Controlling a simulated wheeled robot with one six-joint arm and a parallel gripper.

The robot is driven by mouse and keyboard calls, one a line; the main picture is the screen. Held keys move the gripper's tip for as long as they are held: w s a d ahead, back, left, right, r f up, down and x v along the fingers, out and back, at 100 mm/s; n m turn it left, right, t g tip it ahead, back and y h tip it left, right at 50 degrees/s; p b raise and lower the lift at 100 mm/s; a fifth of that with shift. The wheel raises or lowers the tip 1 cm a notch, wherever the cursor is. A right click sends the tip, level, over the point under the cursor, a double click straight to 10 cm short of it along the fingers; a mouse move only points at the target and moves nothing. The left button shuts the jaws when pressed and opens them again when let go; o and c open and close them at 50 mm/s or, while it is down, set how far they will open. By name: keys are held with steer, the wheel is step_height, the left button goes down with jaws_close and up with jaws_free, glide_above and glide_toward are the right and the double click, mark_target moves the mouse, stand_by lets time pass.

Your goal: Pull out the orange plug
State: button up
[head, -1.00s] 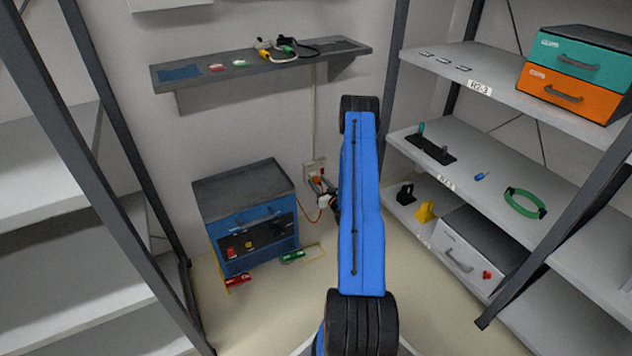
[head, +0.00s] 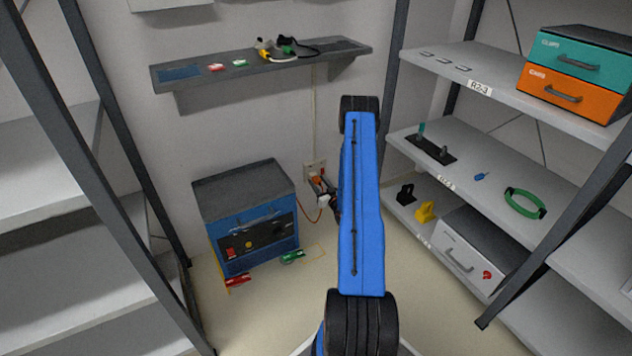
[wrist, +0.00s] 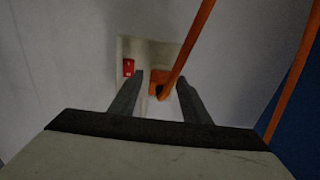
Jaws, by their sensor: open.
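The orange plug (wrist: 159,78) sits in a pale wall plate (wrist: 128,48), with an orange cord (wrist: 194,45) running up and right from it in the wrist view. My gripper (wrist: 162,82) is open, its two fingers on either side of the plug in that picture. I cannot tell whether they touch it or how deep they reach. In the head view the plug (head: 316,180) is small at the wall plate (head: 309,166), with my gripper (head: 324,187) close to it and partly hidden by my blue arm.
A red switch (wrist: 128,67) is left of the plug on the plate. A blue cabinet (head: 245,190) stands left of the outlet, with red and green items on the floor before it. A wall shelf (head: 200,76) is above; a shelving rack (head: 500,150) is on the right.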

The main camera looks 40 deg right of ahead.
mark_target(321, 185)
jaws_close()
steer(key=shift+v, duration=2.85)
steer(key=shift+s, duration=0.15)
